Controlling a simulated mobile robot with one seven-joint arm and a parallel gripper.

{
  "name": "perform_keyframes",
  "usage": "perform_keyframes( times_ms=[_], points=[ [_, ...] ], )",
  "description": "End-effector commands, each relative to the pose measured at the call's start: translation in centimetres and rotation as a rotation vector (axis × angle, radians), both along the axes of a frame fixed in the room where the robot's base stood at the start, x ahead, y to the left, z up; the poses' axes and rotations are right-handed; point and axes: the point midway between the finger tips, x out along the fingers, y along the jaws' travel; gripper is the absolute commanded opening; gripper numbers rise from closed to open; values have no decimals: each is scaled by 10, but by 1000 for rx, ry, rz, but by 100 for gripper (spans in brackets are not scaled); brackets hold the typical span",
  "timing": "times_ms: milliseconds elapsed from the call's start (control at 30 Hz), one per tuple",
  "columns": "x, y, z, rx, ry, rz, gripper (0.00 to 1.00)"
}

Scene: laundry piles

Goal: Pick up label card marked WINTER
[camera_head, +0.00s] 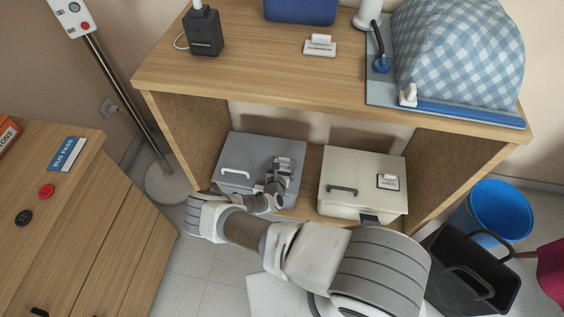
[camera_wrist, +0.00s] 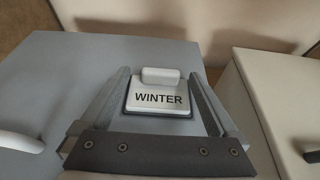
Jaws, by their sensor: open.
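The label card marked WINTER (camera_wrist: 157,97) is white with a raised white grip tab along its far edge. It sits in a dark-edged holder on the lid of the grey box (camera_head: 248,147), on the shelf under the wooden desk. The grey lid also fills the left of the wrist view (camera_wrist: 60,85). My gripper (camera_wrist: 158,80) is open, with one finger on each side of the card. Whether the fingers touch it, I cannot tell. In the head view my gripper (camera_head: 279,170) reaches over the right part of the grey lid and partly hides the card.
A cream box (camera_head: 350,165) with its own card stands to the right. The desk top (camera_head: 250,75) overhangs the shelf. The grey box's handle (camera_head: 235,173) lies left of my gripper. A blue bin (camera_head: 495,212) and black basket (camera_head: 450,270) stand at right.

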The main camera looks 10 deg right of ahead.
Motion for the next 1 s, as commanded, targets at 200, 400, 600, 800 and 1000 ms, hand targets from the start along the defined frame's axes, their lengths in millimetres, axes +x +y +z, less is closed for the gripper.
perform_keyframes(
  times_ms=[200,400,600,800,1000],
  points=[
    [0,0,0,0,0,0,96],
    [0,0,0,0,0,0,65],
    [0,0,0,0,0,0,29],
    [0,0,0,0,0,0,7],
    [0,0,1,0,0,0,7]
  ],
)
